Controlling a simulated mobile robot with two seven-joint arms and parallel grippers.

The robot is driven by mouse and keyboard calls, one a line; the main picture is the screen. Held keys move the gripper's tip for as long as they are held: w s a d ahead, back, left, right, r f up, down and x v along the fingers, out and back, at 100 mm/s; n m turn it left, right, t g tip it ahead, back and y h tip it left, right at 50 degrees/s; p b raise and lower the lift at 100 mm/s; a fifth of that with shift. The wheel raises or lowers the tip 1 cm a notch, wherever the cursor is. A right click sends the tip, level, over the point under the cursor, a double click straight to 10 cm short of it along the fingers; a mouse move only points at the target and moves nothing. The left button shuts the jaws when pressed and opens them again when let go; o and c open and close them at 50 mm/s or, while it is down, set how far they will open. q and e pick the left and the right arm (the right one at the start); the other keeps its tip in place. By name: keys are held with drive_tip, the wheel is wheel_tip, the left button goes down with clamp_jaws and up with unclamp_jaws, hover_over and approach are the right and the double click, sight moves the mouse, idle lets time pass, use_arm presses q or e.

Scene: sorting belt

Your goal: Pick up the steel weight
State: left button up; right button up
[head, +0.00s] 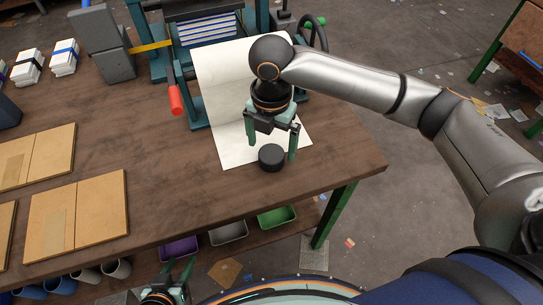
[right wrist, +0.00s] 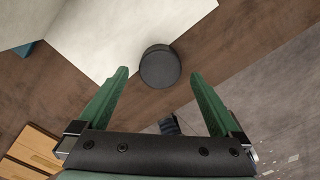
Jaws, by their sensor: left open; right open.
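The steel weight (head: 271,157) is a short dark grey cylinder. It stands upright at the front right of the wooden table, by the edge of a white paper sheet. My right gripper (head: 272,151) is open just above and behind it, with green fingers spread to either side. In the right wrist view the weight (right wrist: 160,67) lies ahead of and between the open fingertips (right wrist: 158,80), touching neither. My left gripper (head: 166,290) is low at the bottom edge of the head view, in front of the table, open and empty.
The white paper (head: 228,87) runs back to a teal press (head: 195,35) with a red handle (head: 177,100). Cardboard pieces (head: 76,217) lie on the left of the table (head: 150,150). Coloured bins (head: 228,233) sit on a shelf below. The table's right corner is bare.

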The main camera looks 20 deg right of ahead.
sight(272, 153)
wheel_tip(272, 153, down, 4)
drive_tip(key=shift+r, duration=0.1)
clamp_jaws()
idle(0.8)
drive_tip(key=shift+r, duration=0.1)
